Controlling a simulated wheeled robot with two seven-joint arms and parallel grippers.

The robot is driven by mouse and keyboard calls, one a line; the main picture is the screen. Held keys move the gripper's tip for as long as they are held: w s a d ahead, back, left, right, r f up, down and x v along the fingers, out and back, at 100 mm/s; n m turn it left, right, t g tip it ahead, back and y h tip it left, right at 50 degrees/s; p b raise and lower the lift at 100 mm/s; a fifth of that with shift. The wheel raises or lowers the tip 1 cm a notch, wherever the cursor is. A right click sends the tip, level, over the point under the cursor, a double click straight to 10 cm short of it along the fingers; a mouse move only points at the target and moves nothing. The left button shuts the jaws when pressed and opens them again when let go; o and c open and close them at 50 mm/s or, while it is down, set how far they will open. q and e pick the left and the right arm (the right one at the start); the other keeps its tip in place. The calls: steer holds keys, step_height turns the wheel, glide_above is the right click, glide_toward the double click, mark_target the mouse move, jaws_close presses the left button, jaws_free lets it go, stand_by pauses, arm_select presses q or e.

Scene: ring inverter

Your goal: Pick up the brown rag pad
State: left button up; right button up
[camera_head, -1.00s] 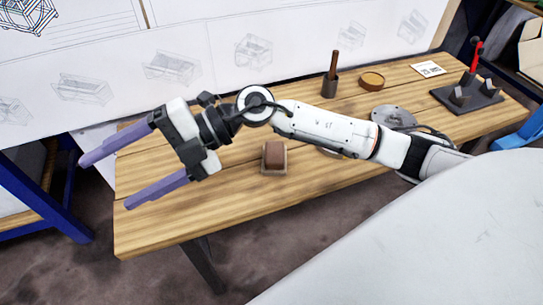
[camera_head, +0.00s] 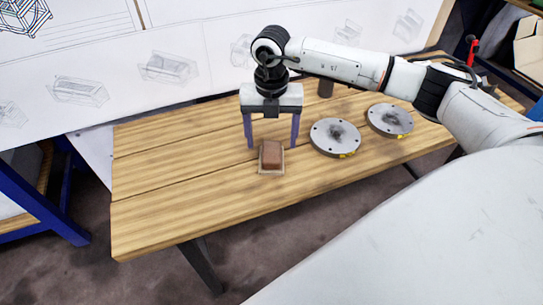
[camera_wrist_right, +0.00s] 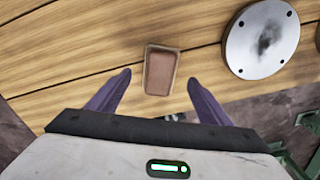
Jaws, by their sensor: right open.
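The brown rag pad (camera_head: 272,153) sits in a shallow light tray (camera_head: 263,171) on the wooden table. It also shows in the right wrist view (camera_wrist_right: 160,73), ahead of and between the two fingertips. My right gripper (camera_head: 271,146) is open and empty, pointing down with its purple fingers above and just behind the pad in the head view. In the right wrist view the fingers (camera_wrist_right: 160,77) stand on either side of the pad's line, apart from it. My left gripper is not in view.
The wooden table (camera_head: 170,210) has free room left of the pad. Two round metal discs (camera_head: 335,138) (camera_head: 390,120) lie to its right, the nearer one close to the right finger. A dark cup (camera_head: 326,88) is partly hidden behind my arm. A drawing board (camera_head: 200,40) stands behind.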

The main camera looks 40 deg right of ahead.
mark_target(271, 150)
step_height(271, 150, down, 5)
steer(key=c, duration=1.3)
steer(key=shift+r, duration=5.1)
